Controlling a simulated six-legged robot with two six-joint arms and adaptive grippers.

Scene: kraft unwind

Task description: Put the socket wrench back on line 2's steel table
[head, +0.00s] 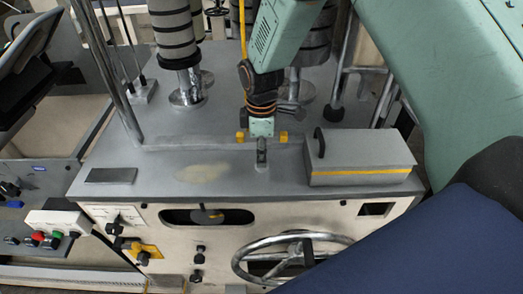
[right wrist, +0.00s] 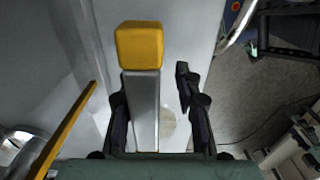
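The socket wrench looks like a T-handle with a grey crossbar and yellow ends (head: 283,136). It stands upright on the grey steel table (head: 215,145), its short shaft pointing down; its foot seems to touch the top. In the right wrist view its crossbar (right wrist: 145,105) lies between my dark fingers, near the left finger, with a gap to the right finger. My right gripper (head: 262,140) comes down over the crossbar and is open around it. It also shows in the right wrist view (right wrist: 154,75). My left gripper is not in view.
A grey box with a yellow stripe (head: 360,158) stands on the table to the right. A dark flat plate (head: 111,175) lies at the left. Rollers (head: 175,35) and posts rise behind. A handwheel (head: 293,257) is on the front. The table's front left is mostly clear.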

